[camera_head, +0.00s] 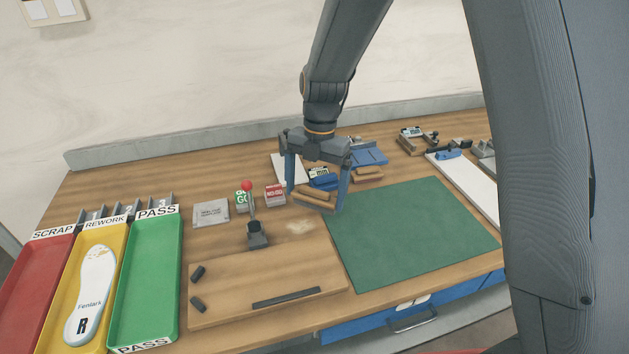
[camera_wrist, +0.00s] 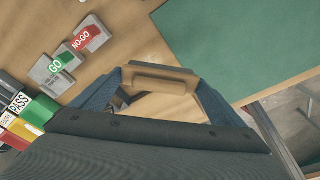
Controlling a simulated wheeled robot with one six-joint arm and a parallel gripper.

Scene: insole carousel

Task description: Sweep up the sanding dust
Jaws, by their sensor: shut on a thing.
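My gripper (camera_head: 317,196) is shut on a tan wooden block-like tool (camera_head: 314,197), probably the brush, and holds it crosswise between its blue fingers. The tool also shows between the fingertips in the wrist view (camera_wrist: 160,78); I cannot make out bristles. A pale patch of dust (camera_head: 299,227) lies on the wood just below and left of the tool in the head view, near the green mat. I cannot tell exactly how high the tool is above the surface. A flat blue piece (camera_head: 369,154), possibly a dustpan, lies behind the gripper to the right.
A fixture board with a red-knobbed clamp (camera_head: 257,232) stands left of the dust. GO (camera_head: 241,202) and NO-GO (camera_head: 275,194) blocks sit behind. Red, yellow and green trays (camera_head: 145,285) are at left; the yellow one holds an insole (camera_head: 92,292). The green mat (camera_head: 415,230) is bare.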

